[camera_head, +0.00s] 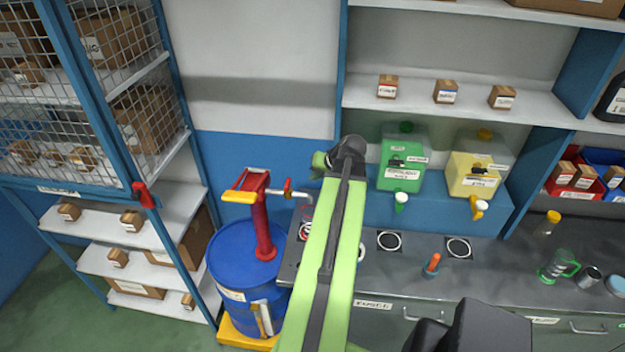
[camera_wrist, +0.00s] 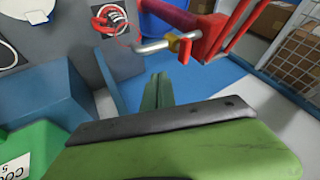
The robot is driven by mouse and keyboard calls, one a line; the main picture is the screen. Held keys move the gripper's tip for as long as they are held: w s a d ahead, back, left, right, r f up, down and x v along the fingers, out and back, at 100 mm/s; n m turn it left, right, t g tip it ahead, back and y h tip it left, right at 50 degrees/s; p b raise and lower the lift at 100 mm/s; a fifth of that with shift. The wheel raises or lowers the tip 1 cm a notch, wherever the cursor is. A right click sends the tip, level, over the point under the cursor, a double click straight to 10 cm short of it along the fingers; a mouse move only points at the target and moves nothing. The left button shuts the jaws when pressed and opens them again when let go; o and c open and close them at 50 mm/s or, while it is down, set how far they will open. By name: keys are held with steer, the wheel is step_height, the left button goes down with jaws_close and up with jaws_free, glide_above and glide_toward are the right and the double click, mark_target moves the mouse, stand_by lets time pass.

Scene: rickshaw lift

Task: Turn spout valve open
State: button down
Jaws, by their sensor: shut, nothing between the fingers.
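A red hand pump (camera_head: 262,225) stands on a blue drum (camera_head: 232,262). Its silver spout (camera_head: 302,195) points right, with a small red valve (camera_head: 288,187) on it. In the wrist view the spout (camera_wrist: 152,46) ends over the bench side, and the red valve handle (camera_wrist: 185,50) hangs by a yellow collar. My gripper (camera_head: 318,163) is up and to the right of the spout in the head view. In the wrist view my gripper (camera_wrist: 158,78) is shut and empty, its fingertips just below the spout and apart from the valve.
Green (camera_head: 403,160) and yellow (camera_head: 478,170) dispensers with taps stand on a blue ledge to the right. A mesh cabinet (camera_head: 110,60) stands left. An orange-handled tool (camera_head: 433,263) stands on the bench.

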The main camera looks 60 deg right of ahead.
mark_target(288, 185)
steer(key=b+x, duration=0.2)
steer(key=x, duration=0.1)
steer(key=b+x, duration=0.2)
steer(key=x, duration=0.1)
steer(key=shift+s+d+f, duration=0.1)
steer(key=shift+d+f, duration=0.05)
steer(key=shift+f, duration=0.35)
steer(key=shift+w+a+r, duration=0.1)
steer(key=shift+w+a, duration=0.1)
steer(key=shift+w, duration=0.45)
steer(key=shift+w+a+r, duration=0.1)
steer(key=shift+w+a, duration=0.1)
steer(key=shift+w, duration=0.5)
steer(key=shift+w+a+r, duration=0.1)
steer(key=shift+w+a, duration=0.1)
steer(key=shift+w, duration=0.45)
steer(key=shift+w+a, duration=0.1)
steer(key=shift+w, duration=0.05)
